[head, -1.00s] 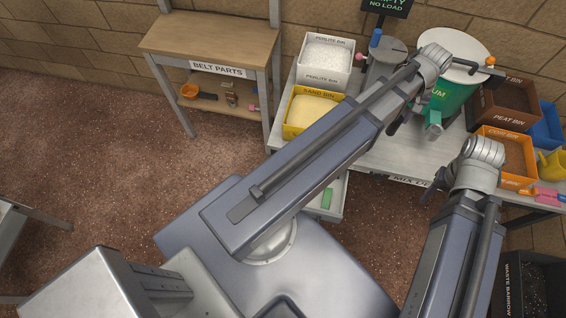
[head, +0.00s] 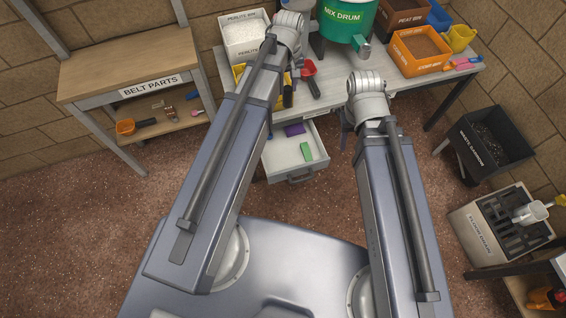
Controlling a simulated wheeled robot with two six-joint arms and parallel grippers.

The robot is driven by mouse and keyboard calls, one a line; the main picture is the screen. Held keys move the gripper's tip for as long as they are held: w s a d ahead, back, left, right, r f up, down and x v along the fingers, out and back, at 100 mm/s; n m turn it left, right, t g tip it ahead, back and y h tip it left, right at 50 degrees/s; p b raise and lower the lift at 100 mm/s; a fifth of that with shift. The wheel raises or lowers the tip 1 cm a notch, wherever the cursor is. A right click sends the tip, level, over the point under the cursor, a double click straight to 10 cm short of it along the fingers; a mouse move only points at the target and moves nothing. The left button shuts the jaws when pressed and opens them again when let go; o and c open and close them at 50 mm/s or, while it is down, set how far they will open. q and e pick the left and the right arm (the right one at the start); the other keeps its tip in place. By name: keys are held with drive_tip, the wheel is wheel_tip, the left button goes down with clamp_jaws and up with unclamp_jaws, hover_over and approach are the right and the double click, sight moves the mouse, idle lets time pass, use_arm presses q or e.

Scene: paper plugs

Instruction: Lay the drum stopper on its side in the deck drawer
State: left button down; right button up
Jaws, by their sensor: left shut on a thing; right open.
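The deck drawer (head: 279,165) is pulled out below the front of the mix deck (head: 400,95). A purple block (head: 294,130) and a green block (head: 306,151) lie in it. The green mix drum (head: 346,32) stands at the deck's back, cut off by the top edge. My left gripper (head: 297,61) is over the deck, mostly hidden behind its own arm. My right gripper (head: 345,128) is open, right of the drawer and in front of the deck edge.
A belt parts bench (head: 115,65) is at left. A black waste barrow (head: 488,150) is at right. Floor is clear before the drawer.

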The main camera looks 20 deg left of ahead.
use_arm(q)
wheel_tip(320, 180, down, 37)
drive_tip(key=b, duration=3.6)
drive_tip(key=shift+f, duration=0.15)
wheel_tip(320, 180, down, 4)
drive_tip(key=b, duration=0.3)
drive_tip(key=shift+r+b, duration=0.25)
drive_tip(key=shift+b, duration=0.15)
drive_tip(key=shift+f, duration=0.2)
drive_tip(key=c, duration=0.5)
unclamp_jaws()
drive_tip(key=shift+r, duration=0.15)
